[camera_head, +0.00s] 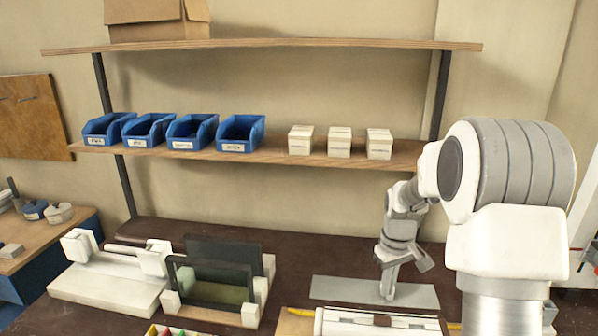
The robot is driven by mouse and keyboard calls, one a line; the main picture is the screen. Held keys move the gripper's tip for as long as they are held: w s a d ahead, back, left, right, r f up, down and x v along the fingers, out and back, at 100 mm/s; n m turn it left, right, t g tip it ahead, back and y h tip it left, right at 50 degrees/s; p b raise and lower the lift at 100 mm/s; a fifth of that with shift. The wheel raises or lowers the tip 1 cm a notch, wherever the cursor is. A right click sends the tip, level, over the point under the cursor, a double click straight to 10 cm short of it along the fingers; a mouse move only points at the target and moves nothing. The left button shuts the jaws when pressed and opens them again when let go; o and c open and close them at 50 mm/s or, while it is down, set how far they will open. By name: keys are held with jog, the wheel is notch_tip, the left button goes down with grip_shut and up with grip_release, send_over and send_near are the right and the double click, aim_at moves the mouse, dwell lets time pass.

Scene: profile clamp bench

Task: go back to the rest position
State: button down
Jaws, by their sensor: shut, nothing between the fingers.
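My gripper (388,293) points down at the end of my arm, right of the middle of the bench. Its fingers are together and I see nothing held between them. The fingertips show against a flat grey plate (335,289) on the dark bench top; I cannot tell whether they touch it or hover just above. My own large white and grey arm joints fill the right side and hide part of the bench and wall.
A clamp fixture (108,284) and a dark upright frame (215,285) stand left of the plate. A white tray (345,326) lies in front. Above, a shelf (270,151) bears several blue bins (240,134) and three small boxes (340,142). Dark bench (300,255) behind is clear.

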jog(key=s+a+r+m+t, duration=0.15)
jog(key=s+a+r, duration=0.25)
jog(key=s+r, duration=0.5)
jog(key=s+a+r+m+t, duration=0.15)
jog(key=s+a+r, duration=0.25)
jog(key=s+r, duration=0.5)
jog(key=s+a+t, duration=0.1)
jog(key=s+t, duration=0.1)
jog(key=s, duration=0.5)
jog(key=shift+s+a, duration=0.3)
